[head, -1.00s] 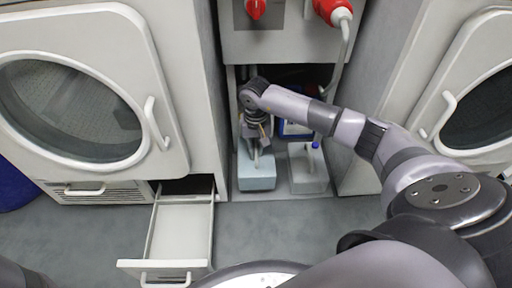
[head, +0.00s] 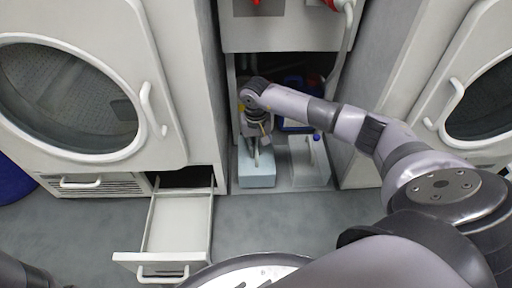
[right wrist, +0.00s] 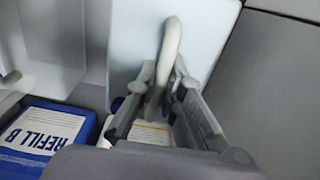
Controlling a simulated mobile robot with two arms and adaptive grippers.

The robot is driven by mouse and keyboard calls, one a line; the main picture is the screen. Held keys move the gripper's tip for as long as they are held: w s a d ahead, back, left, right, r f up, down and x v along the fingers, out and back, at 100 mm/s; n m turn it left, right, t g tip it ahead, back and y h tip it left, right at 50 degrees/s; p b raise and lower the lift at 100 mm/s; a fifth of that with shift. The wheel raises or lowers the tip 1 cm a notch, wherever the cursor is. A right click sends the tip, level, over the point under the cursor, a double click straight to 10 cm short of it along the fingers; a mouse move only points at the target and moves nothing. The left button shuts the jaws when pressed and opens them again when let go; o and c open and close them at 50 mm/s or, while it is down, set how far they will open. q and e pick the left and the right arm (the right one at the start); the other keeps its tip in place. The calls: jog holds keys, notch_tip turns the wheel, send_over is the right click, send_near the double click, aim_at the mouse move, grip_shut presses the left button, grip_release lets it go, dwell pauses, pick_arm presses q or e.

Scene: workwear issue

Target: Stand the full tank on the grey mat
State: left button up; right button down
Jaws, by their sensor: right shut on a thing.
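A light-blue tank (head: 257,178) stands upright in the low bay between the two machines. In the right wrist view the pale tank (right wrist: 127,55) shows its looped handle between my fingers. My right gripper (head: 256,148) reaches down over it, and in the wrist view the gripper (right wrist: 165,105) is shut on that handle. A second, whiter tank (head: 311,165) with a blue cap stands just to its right. I cannot tell the fill levels. I cannot make out a separate grey mat. My left gripper is out of view.
An open, empty drawer (head: 178,225) juts out left of the bay. A blue container labelled REFILL B (right wrist: 42,135) is near the tanks. A cable and red plug hang above the bay. The grey floor (head: 270,225) in front is clear.

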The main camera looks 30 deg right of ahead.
jog(key=shift+f, duration=0.25)
jog(key=c, duration=1.9)
grip_release()
jog(key=shift+r, duration=0.1)
jog(key=o, duration=0.3)
jog(key=shift+s+f, duration=0.1)
jog(key=shift+f, duration=0.15)
notch_tip(320, 180, up, 12)
jog(key=shift+r, duration=0.15)
